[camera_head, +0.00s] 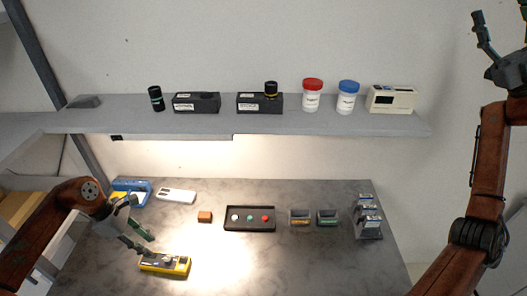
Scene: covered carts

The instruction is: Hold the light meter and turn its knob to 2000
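A yellow device with a dark face, which looks like the light meter (177,268), lies on the table at the front left. Its knob and markings are too small to read. My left gripper (142,241) is just above and behind its left end, with its fingers apart and nothing between them. I cannot tell whether a fingertip touches the meter. My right gripper (500,22) is raised at the top right, well away from the table, with its fingers spread and empty.
A blue and yellow item (138,186) and a white device (176,195) lie behind my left gripper. A shelf (330,123) with jars and boxes overhangs the back. The table's front right is clear.

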